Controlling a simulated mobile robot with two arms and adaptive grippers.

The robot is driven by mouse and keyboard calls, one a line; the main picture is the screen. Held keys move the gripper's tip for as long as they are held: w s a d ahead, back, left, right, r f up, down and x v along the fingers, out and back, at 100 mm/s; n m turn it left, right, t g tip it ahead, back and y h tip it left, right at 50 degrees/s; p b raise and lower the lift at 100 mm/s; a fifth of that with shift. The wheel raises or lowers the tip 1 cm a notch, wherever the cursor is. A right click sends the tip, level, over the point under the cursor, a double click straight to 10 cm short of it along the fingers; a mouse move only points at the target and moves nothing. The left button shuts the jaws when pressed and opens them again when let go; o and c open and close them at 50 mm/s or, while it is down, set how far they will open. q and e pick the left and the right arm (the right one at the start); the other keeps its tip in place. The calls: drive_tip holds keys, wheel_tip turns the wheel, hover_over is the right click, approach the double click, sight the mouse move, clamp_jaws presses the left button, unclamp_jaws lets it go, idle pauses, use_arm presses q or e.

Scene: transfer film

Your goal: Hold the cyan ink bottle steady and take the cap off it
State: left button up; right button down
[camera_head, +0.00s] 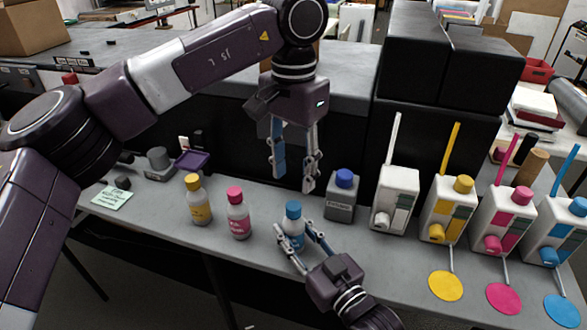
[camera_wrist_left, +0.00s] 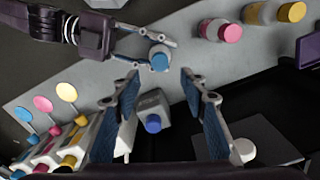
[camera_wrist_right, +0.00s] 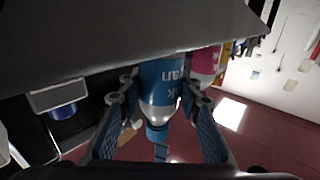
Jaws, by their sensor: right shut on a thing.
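The cyan ink bottle (camera_head: 296,240) stands upright near the table's front edge, its blue cap (camera_head: 293,209) on top. My right gripper (camera_head: 295,234) is shut around the bottle's body from the front. The right wrist view shows the bottle (camera_wrist_right: 162,80) upside down between the two fingers, with the cap (camera_wrist_right: 157,132) clear of them. My left gripper (camera_head: 294,182) is open and empty, pointing down, above and behind the cap. In the left wrist view the cap (camera_wrist_left: 159,60) lies beyond its spread fingers, apart from them.
Magenta (camera_head: 238,215) and yellow (camera_head: 197,202) bottles stand left of the cyan one. A grey container with a blue cap (camera_head: 342,197) stands close behind on the right. White ink units (camera_head: 395,202) line the table further right. A dark wall (camera_head: 235,160) rises behind.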

sight(293, 205)
use_arm(q)
drive_tip(key=shift+f, duration=4)
